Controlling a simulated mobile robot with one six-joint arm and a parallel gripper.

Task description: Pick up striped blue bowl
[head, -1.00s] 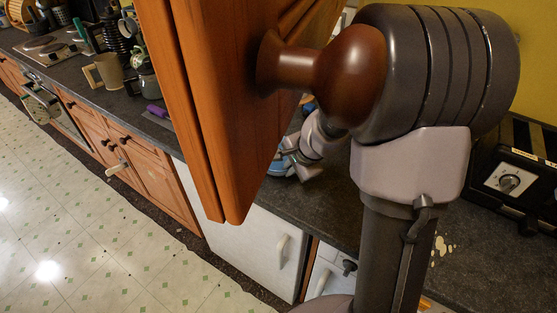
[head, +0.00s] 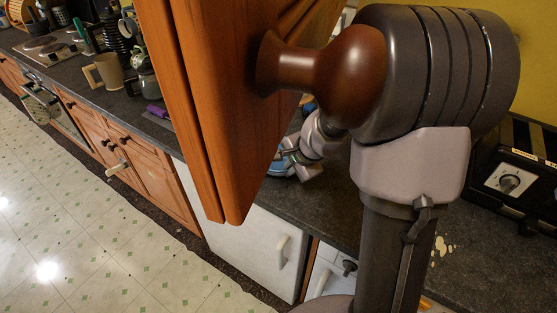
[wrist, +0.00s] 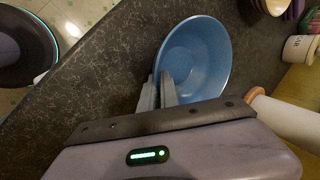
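The blue bowl (wrist: 205,55) is in the upper middle of the wrist view, over the dark worktop. Its inside is plain light blue; I cannot make out stripes. My gripper (wrist: 160,82) is at its lower left rim, with one finger outside the wall and one inside. The fingers are close together, with the rim between them. In the head view a small part of the blue bowl (head: 282,168) shows beside my gripper (head: 297,158). The wooden cabinet door and my arm hide most of both there.
The open wooden cabinet door (head: 225,110) stands close to my arm. The dark worktop (head: 330,205) runs along the wall, with a black appliance (head: 515,175) at right. Mugs and pots, including a beige mug (head: 108,70), stand farther left. Floor is clear.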

